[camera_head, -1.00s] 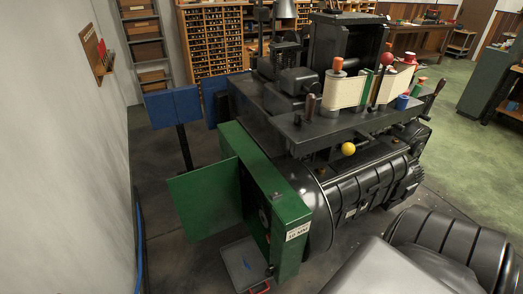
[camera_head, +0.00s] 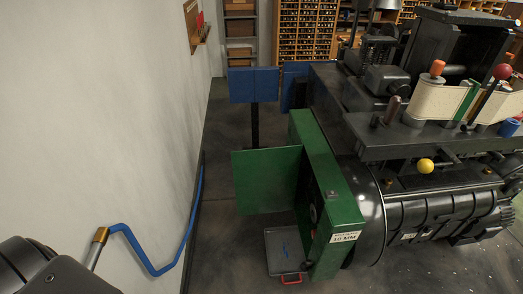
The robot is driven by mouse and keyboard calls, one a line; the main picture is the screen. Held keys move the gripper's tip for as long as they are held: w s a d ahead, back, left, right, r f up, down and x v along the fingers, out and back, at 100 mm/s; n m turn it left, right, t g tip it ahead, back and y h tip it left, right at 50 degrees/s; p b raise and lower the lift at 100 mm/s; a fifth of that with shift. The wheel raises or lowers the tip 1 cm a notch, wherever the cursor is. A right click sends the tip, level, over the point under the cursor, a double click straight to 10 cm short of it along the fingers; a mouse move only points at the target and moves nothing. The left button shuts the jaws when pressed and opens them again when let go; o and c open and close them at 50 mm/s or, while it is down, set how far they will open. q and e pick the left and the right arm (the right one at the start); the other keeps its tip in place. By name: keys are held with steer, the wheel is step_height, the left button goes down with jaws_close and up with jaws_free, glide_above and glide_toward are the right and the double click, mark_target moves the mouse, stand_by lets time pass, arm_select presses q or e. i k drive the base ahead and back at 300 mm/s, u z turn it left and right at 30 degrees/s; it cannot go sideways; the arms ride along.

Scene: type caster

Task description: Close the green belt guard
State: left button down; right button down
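The green belt guard is a box-shaped housing (camera_head: 333,188) on the near left end of the black machine, with a flat green door panel (camera_head: 266,181). The door stands open, swung out to the left of the housing. Part of the inside shows as a dark opening with a small red spot. A white label reading "10 MM" (camera_head: 345,237) is on the housing's lower front.
The black machine (camera_head: 437,213) fills the right side. A grey tray with a red handle (camera_head: 284,252) lies on the floor below the door. A blue panel on a post (camera_head: 253,86) stands behind it. A blue pipe (camera_head: 178,258) runs along the left wall. Floor between wall and door is clear.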

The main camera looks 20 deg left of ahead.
mark_target(266, 180)
steer(key=i, duration=1)
